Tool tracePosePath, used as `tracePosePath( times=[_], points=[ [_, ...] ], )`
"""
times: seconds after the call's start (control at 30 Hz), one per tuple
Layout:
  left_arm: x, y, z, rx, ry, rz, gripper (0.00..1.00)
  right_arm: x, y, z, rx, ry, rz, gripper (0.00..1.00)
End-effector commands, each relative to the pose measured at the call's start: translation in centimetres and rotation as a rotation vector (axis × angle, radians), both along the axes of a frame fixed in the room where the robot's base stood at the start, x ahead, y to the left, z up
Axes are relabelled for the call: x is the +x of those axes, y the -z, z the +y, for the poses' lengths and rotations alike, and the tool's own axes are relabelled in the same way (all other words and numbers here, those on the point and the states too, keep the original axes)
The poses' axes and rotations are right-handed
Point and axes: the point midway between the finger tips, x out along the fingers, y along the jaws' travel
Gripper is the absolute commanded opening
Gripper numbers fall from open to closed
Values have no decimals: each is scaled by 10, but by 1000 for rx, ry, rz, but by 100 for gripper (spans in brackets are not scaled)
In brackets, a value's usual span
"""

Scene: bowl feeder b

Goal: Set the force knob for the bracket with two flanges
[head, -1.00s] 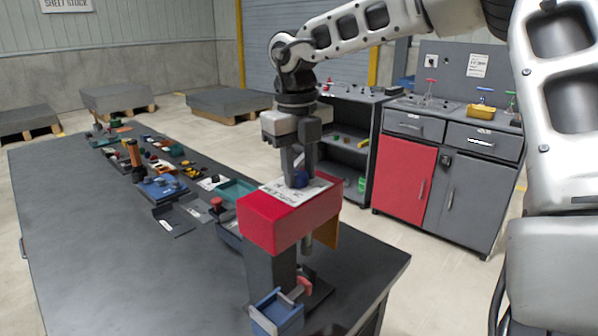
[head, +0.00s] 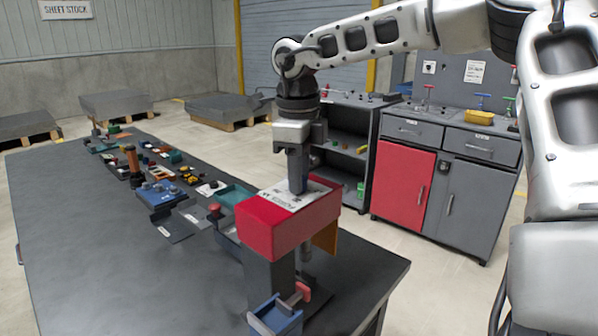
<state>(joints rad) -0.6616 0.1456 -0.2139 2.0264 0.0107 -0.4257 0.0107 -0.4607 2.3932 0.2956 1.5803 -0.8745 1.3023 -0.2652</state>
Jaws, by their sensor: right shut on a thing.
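The red press head (head: 272,228) stands at the right end of the long dark table, with a white printed label (head: 283,194) on its top. The print is too small to read. My right gripper (head: 297,188) points straight down onto this top and is shut on the force knob, which its fingers hide almost fully. I cannot read the knob's setting. A blue fixture (head: 276,319) with a red piece (head: 297,297) sits below the press head. I cannot make out for certain a bracket with two flanges. My left gripper is out of view.
Several small parts and trays line the table's far side, including a teal tray (head: 235,196), a blue block (head: 157,193) and an orange cylinder (head: 133,160). The table's near left is clear. A red-doored cabinet (head: 403,190) stands behind at right.

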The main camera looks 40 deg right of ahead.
Motion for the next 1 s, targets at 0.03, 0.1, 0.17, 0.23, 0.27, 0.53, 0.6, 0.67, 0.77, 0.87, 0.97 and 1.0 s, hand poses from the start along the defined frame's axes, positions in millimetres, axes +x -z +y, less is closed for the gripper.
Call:
tracePosePath(
  times=[0.03,0.1,0.17,0.23,0.27,0.53,0.6,0.67,0.77,0.87,0.97,1.0],
  points=[
    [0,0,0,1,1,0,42,1,-1,0,-2,-6,-4,7],
    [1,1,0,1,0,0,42,1,-1,-1,-2,-12,-4,7],
    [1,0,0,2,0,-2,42,1,-1,0,-2,-15,-4,7],
    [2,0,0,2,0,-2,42,1,-1,-1,-3,-17,-4,7],
    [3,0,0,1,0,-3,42,1,-1,-1,-3,-17,-5,7],
    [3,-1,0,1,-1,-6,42,1,-1,-1,-3,-16,-5,38],
    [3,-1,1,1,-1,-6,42,1,-1,-1,-2,-16,-5,51],
    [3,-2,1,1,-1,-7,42,1,-1,0,-2,-16,-4,51],
    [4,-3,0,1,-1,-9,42,1,-1,0,-1,-15,-3,51],
    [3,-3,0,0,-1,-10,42,0,-1,0,-1,-15,-2,51],
    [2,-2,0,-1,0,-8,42,1,-6,0,-1,-15,-4,51],
    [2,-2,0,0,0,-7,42,1,-10,0,-1,-15,-4,51]
  ],
)
